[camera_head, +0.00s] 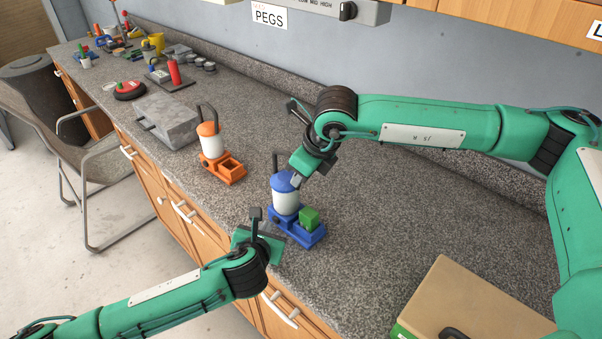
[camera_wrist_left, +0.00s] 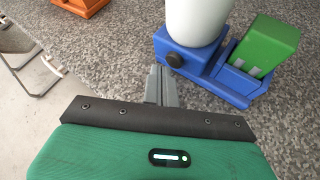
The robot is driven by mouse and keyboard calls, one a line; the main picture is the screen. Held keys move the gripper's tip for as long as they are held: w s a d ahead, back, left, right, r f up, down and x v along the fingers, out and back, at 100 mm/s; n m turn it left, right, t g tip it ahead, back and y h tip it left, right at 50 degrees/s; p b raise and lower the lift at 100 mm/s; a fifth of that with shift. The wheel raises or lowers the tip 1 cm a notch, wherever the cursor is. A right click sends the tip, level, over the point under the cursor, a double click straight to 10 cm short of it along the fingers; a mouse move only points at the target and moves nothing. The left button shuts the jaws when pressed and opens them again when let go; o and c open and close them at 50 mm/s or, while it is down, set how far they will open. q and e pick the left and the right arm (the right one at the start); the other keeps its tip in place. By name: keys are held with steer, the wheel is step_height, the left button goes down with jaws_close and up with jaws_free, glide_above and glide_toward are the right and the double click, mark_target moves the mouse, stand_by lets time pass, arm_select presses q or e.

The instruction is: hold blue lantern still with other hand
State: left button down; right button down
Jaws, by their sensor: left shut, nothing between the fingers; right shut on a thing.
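The blue lantern (camera_head: 285,203) stands upright on the counter, with a white body, blue cap and blue base. Its base (camera_wrist_left: 205,62) shows in the left wrist view, with a dark knob on the near side; the top is out of that frame. A green block (camera_head: 309,218) with metal contacts sits tilted in the base's open compartment; it also shows in the left wrist view (camera_wrist_left: 265,45). My right gripper (camera_head: 296,181) is shut on the lantern at its blue cap. My left gripper (camera_head: 256,214) is shut and empty just in front of the base; I cannot tell if it touches.
An orange lantern (camera_head: 210,140) with an empty base compartment stands to the left. A grey box (camera_head: 166,118) and several tools lie farther back. A tan box (camera_head: 470,305) stands at the front right.

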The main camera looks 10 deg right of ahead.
arm_select(q)
steer(key=shift+w+d, duration=0.15)
steer(key=shift+d, duration=0.15)
steer(key=shift+w+d, duration=0.1)
steer(key=shift+d, duration=0.1)
stand_by(0.5)
steer(key=shift+a, duration=0.1)
steer(key=shift+s+a, duration=0.35)
steer(key=shift+a, duration=0.1)
steer(key=s+a, duration=0.3)
steer(key=a, duration=0.2)
steer(key=shift+s, duration=0.15)
stand_by(0.4)
arm_select(e)
steer(key=c, duration=1.4)
jaws_free()
